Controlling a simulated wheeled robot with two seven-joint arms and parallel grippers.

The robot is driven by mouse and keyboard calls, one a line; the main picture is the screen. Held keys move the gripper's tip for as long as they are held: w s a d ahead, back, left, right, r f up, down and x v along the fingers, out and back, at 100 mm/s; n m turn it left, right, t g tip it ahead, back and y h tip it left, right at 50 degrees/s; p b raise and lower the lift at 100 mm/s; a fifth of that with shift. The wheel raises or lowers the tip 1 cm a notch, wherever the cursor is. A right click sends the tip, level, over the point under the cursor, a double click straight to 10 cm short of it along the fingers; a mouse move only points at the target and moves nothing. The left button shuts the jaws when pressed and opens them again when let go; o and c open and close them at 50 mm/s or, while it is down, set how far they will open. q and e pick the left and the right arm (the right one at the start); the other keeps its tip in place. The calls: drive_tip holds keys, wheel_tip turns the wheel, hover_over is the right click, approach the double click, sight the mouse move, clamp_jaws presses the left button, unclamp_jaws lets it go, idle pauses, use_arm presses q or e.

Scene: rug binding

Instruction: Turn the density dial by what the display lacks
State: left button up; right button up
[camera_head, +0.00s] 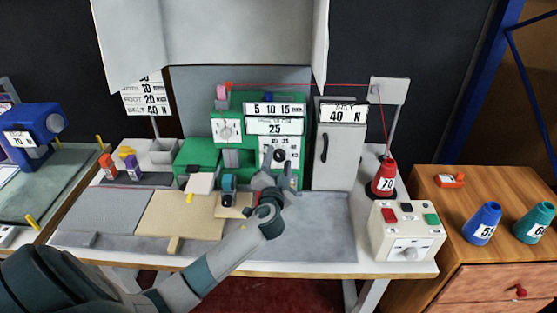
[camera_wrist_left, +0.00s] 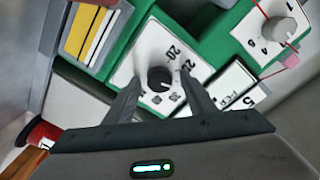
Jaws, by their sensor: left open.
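The green machine (camera_head: 222,158) stands at the back middle of the table. A second, light dial (camera_head: 227,130) is at the machine's upper left, also in the wrist view (camera_wrist_left: 279,31). My left gripper (camera_wrist_left: 160,80) is open, fingers either side of the black knob; contact is unclear. Which dial is density is unreadable.
A red cone (camera_head: 384,179) marked 78 stands right of the machine. A control box (camera_head: 407,230) with buttons is at the front right. Blue (camera_head: 483,223) and teal (camera_head: 535,222) cones stand on the wooden drawers.

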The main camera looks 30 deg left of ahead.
use_arm(q)
drive_tip(key=c, duration=1)
drive_tip(key=shift+c, duration=0.2)
drive_tip(key=shift+m+p, duration=0.3)
drive_tip(key=shift+m, duration=0.1)
drive_tip(key=m+p, duration=0.2)
drive_tip(key=m, duration=0.1)
drive_tip(key=shift+r, duration=0.15)
drive_tip(key=shift+m+p, duration=1.1)
drive_tip(key=shift+m, duration=0.8)
